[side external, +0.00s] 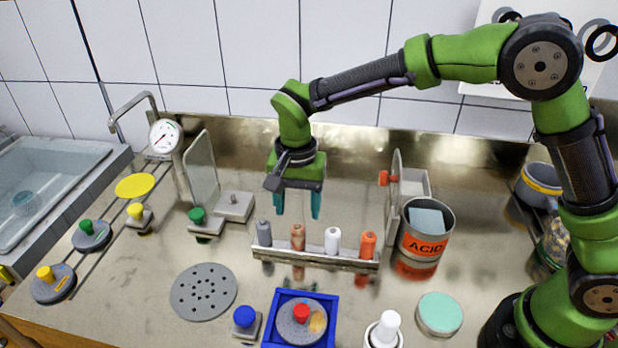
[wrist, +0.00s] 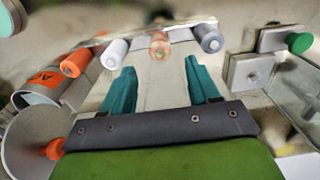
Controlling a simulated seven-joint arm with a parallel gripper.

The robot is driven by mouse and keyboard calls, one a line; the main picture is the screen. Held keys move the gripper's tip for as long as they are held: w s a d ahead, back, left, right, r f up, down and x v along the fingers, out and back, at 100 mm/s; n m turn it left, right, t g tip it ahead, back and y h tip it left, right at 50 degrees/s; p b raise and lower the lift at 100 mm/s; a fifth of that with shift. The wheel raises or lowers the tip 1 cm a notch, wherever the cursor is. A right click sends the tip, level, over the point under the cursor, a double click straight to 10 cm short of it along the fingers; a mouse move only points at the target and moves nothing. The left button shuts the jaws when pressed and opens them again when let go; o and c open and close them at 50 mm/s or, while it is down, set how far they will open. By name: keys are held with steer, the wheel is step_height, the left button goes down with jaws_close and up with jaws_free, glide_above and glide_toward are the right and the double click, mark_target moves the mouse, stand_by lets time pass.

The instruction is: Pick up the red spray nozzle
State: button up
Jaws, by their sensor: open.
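A rack (side external: 315,260) holds a row of small bottle-shaped nozzles. The orange-red one (side external: 368,243), the closest to red, stands at the right end; it also shows at the left of the wrist view (wrist: 75,63). Beside it are a white one (side external: 332,240), a copper one (side external: 298,237) and a grey one (side external: 264,232). My gripper (side external: 297,214) is open and empty, fingers pointing down, above and behind the rack, to the left of the orange-red nozzle. In the wrist view the fingers (wrist: 160,68) have bare bench between them.
An ACID can (side external: 426,247) and an upright disc with an orange knob (side external: 384,178) stand close right of the rack. A blue tray (side external: 272,322) holding a red-knobbed mould (side external: 301,312) lies in front. A clear panel (side external: 201,170) stands left.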

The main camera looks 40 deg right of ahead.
mark_target(297, 228)
step_height(297, 228, down, 3)
steer(key=shift+r, duration=0.15)
steer(key=f, duration=0.5)
steer(key=shift+s+a+f, duration=0.1)
steer(key=shift+s+a, duration=0.2)
steer(key=shift+a, duration=0.05)
steer(key=c, duration=1.1)
